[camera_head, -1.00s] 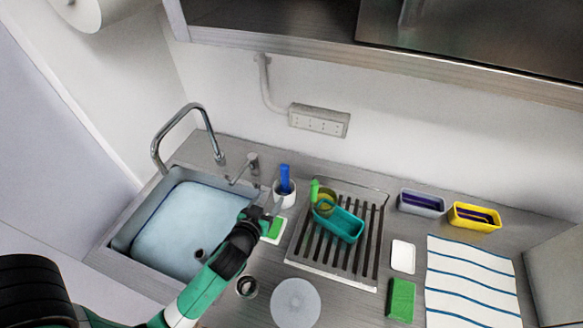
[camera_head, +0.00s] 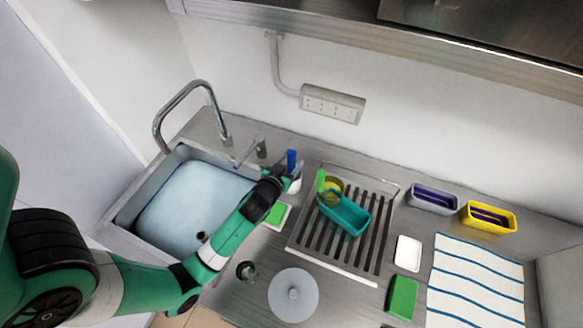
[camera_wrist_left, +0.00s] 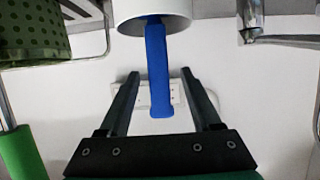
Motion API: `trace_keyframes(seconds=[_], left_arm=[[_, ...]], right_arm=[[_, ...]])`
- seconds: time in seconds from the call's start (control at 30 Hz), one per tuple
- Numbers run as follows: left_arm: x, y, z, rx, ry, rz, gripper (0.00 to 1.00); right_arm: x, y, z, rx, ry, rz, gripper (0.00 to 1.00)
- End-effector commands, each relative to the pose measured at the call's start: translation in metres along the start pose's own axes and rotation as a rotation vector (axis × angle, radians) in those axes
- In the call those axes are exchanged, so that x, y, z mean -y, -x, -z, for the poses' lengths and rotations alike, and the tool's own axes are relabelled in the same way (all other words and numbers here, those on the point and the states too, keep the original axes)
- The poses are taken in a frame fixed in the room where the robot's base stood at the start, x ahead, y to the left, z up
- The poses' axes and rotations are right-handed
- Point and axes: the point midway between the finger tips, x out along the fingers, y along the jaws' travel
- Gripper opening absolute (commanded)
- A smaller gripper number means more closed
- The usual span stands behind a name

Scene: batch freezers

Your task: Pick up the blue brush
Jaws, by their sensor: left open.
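The blue brush (camera_head: 291,159) stands handle up in a white cup (camera_head: 296,184) behind the sink's right side. In the left wrist view its blue handle (camera_wrist_left: 158,70) sticks out of the white cup (camera_wrist_left: 150,14), and the rest of the brush is hidden inside. My left gripper (camera_head: 283,172) is at the cup, close to the handle. In the left wrist view the left gripper (camera_wrist_left: 160,88) is open, with one finger on each side of the handle and gaps between. My right gripper is not in view.
The sink (camera_head: 140,205) and tap (camera_head: 160,124) are left of the cup. A drying rack (camera_head: 305,251) holding a teal container (camera_head: 344,217) and a green-handled item (camera_head: 320,181) is close on the right. A green sponge (camera_head: 277,213) lies in front of the cup.

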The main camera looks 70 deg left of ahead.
Motion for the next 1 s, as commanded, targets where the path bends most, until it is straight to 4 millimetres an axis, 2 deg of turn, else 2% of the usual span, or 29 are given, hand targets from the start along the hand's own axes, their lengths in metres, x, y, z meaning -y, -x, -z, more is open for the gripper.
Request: trace_keyframes(seconds=[0.2, 0.3, 0.5, 0.83, 0.87, 1.0], left_arm=[[-0.001, -0.038, 0.000, -0.001, 0.000, 0.001, 0.65], [-0.001, -0.044, 0.001, -0.001, 0.000, 0.001, 0.65], [-0.001, -0.044, 0.001, -0.001, 0.000, 0.000, 0.63], [-0.001, -0.043, 0.001, -0.001, 0.000, 0.000, 0.04], [-0.001, -0.043, 0.001, -0.001, 0.000, 0.000, 0.00], [-0.001, -0.043, 0.001, -0.001, 0.000, 0.000, 0.00]], right_arm=[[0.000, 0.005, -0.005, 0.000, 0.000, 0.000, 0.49], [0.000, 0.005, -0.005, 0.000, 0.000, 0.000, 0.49], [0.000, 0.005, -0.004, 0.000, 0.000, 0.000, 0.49], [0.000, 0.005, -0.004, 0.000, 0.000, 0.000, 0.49], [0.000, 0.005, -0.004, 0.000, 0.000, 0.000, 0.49], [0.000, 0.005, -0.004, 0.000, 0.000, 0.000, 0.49]])
